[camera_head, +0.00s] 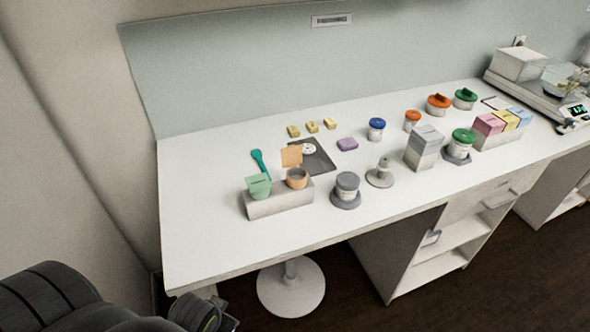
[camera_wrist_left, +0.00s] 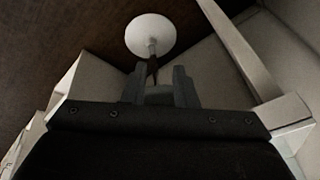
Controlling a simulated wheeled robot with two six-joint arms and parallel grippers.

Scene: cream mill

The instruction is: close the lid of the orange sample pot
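The orange sample pot (camera_head: 297,179) sits in the right part of a pale rack block at the left of the table. Its square orange lid (camera_head: 291,155) stands raised behind the open pot mouth. Next to it on the left, in the same rack (camera_head: 282,205), is a green pot (camera_head: 258,187). My left gripper (camera_wrist_left: 158,77) shows in the left wrist view with its two fingers apart and nothing between them. It is below and in front of the table, away from the pot. My right gripper is in neither view.
The white table (camera_head: 215,245) is clear in front. A round stool base (camera_head: 291,290) is beneath.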

